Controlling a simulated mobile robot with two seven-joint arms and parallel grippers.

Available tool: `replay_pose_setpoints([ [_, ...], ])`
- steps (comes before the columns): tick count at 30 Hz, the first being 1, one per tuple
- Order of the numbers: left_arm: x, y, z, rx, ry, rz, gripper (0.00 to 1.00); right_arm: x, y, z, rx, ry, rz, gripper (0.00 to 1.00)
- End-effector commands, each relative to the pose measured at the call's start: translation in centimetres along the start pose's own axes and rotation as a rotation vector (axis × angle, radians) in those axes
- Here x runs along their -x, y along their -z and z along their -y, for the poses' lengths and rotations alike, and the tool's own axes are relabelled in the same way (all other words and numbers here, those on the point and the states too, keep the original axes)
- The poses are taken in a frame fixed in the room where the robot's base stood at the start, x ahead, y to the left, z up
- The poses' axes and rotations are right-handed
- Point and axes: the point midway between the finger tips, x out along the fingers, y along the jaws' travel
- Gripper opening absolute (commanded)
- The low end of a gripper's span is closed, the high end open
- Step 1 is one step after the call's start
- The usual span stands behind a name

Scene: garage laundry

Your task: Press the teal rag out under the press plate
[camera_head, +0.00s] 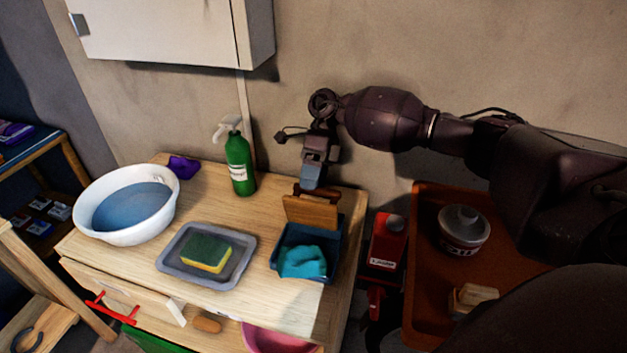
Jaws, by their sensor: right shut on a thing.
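The teal rag (302,262) lies crumpled in the front part of a dark blue tray (330,267) at the right end of the wooden table. A wooden press plate (310,213) stands steeply tilted at the back of this tray, behind the rag and not over it. My right gripper (315,188) points down at the plate's top edge and is shut on the press plate; its fingertips are small and dark here. Whether the plate's lower edge touches the tray is hard to tell. My left gripper is not in view.
A green spray bottle (240,165) stands left of the plate. A grey tray (170,264) with a sponge (206,252) lies left of the blue tray. A white basin (90,228) of water stands farther left. A drawer (130,295) is partly open. A red-brown surface (425,290) lies right.

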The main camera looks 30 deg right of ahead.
Motion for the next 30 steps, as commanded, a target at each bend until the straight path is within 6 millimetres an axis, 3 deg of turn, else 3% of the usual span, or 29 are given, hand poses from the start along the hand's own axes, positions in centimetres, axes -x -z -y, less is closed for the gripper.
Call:
replay_pose_setpoints([
  [1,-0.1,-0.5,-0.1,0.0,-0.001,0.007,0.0,-1.6,0.3,1.0,-0.015,-0.004,-0.015,0.47],
  [11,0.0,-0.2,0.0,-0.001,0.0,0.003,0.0,-0.6,0.3,0.1,-0.013,-0.002,-0.014,0.47],
  [30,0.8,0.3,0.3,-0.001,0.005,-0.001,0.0,9.4,0.1,-8.9,-0.001,0.005,0.0,0.47],
])
